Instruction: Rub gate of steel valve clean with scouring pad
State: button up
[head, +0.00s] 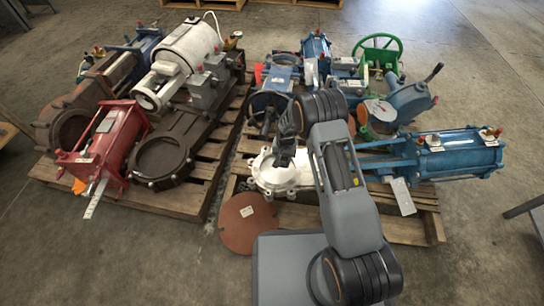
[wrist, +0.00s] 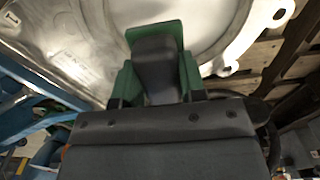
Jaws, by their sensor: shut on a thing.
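The steel valve (head: 265,180) lies flat on the right pallet, its round silvery body facing up. In the wrist view its pale metal gate (wrist: 205,20) fills the upper middle, with a bolt-hole lug at the upper right. My gripper (head: 284,155) is right over the valve in the head view and hides part of its middle. In the wrist view my gripper (wrist: 157,70) is shut on a green scouring pad (wrist: 169,29), whose edges show around the dark finger. The pad overlaps the gate in the picture; whether it touches is hidden.
A blue cylinder actuator (head: 455,155) extends right from the valve. More blue and green valves crowd the pallet behind. The left pallet (head: 160,203) bears a red actuator (head: 108,145) and brown valves. A reddish-brown disc (head: 247,222) is at the near pallet edge. Floor at near left is clear.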

jog(key=shift+r+p, duration=0.45)
jog(key=shift+r, duration=0.6)
